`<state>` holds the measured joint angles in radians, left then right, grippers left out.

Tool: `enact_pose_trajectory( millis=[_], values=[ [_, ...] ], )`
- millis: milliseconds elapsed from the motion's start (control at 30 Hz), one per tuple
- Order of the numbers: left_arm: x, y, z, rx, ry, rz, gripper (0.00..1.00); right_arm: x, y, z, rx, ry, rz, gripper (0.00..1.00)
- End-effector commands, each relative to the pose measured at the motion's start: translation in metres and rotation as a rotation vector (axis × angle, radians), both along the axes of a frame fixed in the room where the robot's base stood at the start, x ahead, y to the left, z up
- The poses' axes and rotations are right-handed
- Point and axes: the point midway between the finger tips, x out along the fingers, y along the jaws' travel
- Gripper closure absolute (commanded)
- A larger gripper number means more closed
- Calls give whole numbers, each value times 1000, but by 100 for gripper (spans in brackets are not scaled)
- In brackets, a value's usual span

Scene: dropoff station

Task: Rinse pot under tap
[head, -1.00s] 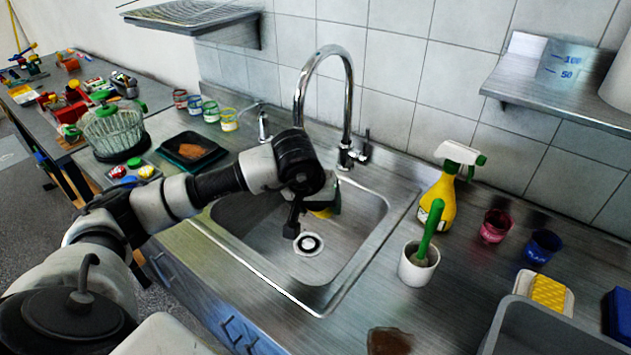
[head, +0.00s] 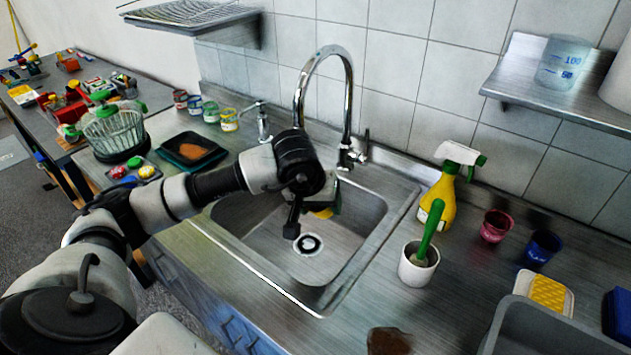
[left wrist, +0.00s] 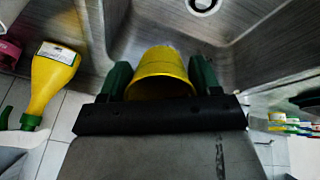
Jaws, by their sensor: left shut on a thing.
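My left gripper (head: 330,198) is in the sink (head: 368,225), largely hidden behind my own wrist in the head view. It is shut on a yellow pot (head: 324,213); only a small part of the pot shows there. In the left wrist view the yellow pot (left wrist: 160,68) sits between the two dark green fingers (left wrist: 160,85), over the basin. The chrome tap (head: 349,95) arches above the sink, behind my wrist. Its spout end is near or behind my wrist, and I cannot make out any water. My right gripper is not in view.
A yellow spray bottle (head: 438,195), a white cup with a green-handled brush (head: 418,264), and red (head: 496,226) and blue (head: 542,247) pots stand right of the sink. Small paint pots (head: 211,111) and a black tray (head: 192,150) stand left. The drain (head: 308,244) is clear.

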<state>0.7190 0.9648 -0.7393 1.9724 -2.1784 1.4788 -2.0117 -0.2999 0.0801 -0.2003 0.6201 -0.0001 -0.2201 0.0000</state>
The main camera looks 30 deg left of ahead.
Motion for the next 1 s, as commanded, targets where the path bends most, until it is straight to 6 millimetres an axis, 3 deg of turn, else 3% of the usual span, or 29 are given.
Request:
enact_pose_trajectory(
  millis=[600, 1000],
  values=[
    [-34, -30, 38, 1, -2, -1, 59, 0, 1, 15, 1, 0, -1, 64],
    [-36, -32, 39, 1, -1, 1, 59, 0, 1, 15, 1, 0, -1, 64]
  ],
)
